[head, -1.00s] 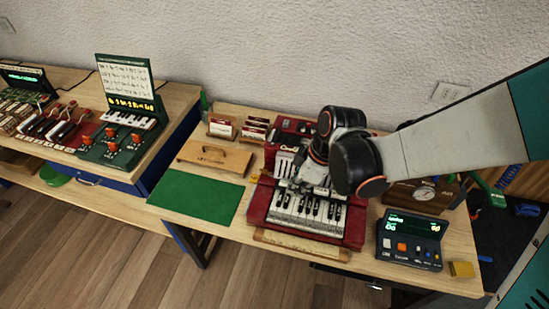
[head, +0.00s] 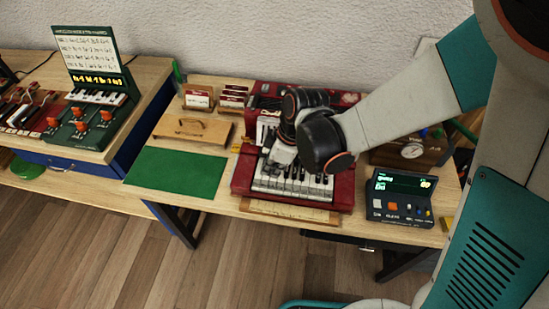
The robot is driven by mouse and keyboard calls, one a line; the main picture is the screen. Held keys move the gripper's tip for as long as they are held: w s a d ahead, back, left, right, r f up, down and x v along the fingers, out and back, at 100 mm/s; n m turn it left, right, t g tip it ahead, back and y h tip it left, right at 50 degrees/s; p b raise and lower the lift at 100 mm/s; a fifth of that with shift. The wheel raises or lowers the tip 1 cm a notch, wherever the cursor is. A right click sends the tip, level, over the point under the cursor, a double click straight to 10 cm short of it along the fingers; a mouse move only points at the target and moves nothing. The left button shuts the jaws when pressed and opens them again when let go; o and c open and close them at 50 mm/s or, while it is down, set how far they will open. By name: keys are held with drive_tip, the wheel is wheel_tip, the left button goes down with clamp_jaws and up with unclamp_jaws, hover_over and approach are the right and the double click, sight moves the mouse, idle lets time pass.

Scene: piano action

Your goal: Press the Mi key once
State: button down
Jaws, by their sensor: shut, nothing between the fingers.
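The red piano action model (head: 243,187) stands on the wooden bench, with a short row of white and black keys (head: 292,186) facing the front. My gripper (head: 279,163) is shut and empty. It points down over the back left part of the key row, close to the keys. I cannot tell whether its tip touches a key. My wrist and gripper hide part of the keys and the mechanism behind them. The Mi key cannot be told apart, as no key label is readable at this size.
A dark console with a lit display (head: 399,197) stands right of the piano. A wooden strip (head: 290,212) lies along its front. A green mat (head: 175,178), a wooden board with a handle (head: 192,131) and card holders (head: 198,98) are left. A brown box with a gauge (head: 411,150) is behind the console.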

drive_tip(key=b, duration=0.2)
hover_over(267, 186)
drive_tip(key=d, duration=0.1)
wheel_tip(267, 186, down, 4)
drive_tip(key=shift+w+f, duration=0.15)
drive_tip(key=shift+f+b, duration=0.55)
drive_tip(key=shift+f, duration=0.15)
drive_tip(key=shift+f+b, duration=0.55)
drive_tip(key=shift+f, duration=0.05)
drive_tip(key=shift+r, duration=0.15)
drive_tip(key=shift+r, duration=0.1)
drive_tip(key=shift+r+p, duration=0.65)
drive_tip(key=shift+r, duration=0.05)
